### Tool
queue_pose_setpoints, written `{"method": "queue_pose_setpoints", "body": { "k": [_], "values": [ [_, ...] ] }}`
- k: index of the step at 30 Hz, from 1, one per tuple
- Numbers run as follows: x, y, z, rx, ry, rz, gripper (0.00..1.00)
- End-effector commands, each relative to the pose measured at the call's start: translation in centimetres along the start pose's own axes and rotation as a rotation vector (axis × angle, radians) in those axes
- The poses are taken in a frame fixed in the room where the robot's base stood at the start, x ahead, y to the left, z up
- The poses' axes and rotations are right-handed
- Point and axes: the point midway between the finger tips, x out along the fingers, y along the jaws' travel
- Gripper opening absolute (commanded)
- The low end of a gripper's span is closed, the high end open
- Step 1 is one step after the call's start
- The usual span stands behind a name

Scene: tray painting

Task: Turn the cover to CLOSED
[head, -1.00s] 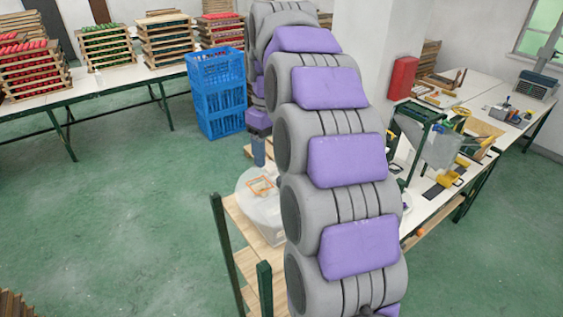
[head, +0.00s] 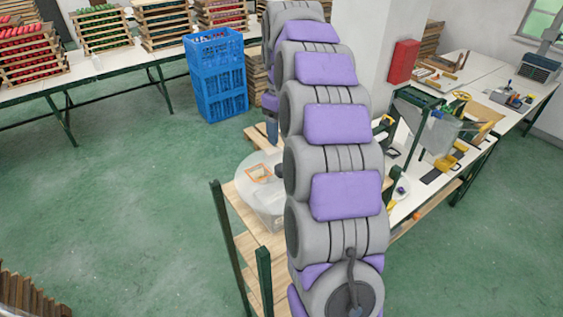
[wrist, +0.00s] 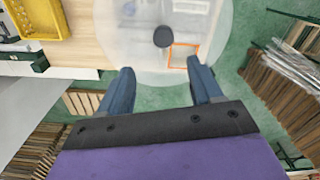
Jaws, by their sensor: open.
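The cover is a round, see-through disc (wrist: 225,35) on a clear container (head: 265,209). It also shows in the head view (head: 250,170). A dark knob (wrist: 163,37) stands near its middle. An orange-edged square (wrist: 183,56) lies just right of and below the knob in the wrist view. I can read no CLOSED mark. My gripper (wrist: 162,84) is open and empty, its two blue fingers apart, with the knob ahead of the gap between them. In the head view the gripper (head: 271,130) shows just behind the cover, partly hidden by my arm.
The container stands on a wooden-topped bench (head: 240,205) with green posts (head: 228,240). A yellow crate (wrist: 38,18) is at upper left in the wrist view. Blue crates (head: 218,75) stand behind. A cluttered worktable (head: 430,180) is to the right. Green floor is open at left.

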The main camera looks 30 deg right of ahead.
Motion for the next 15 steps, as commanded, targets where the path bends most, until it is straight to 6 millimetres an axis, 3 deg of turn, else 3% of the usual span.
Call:
{"method": "queue_pose_setpoints", "body": {
  "k": [15],
  "values": [
    [8.0,-0.2,0.0,-0.001,-0.003,-0.001,0.65]
  ]
}}
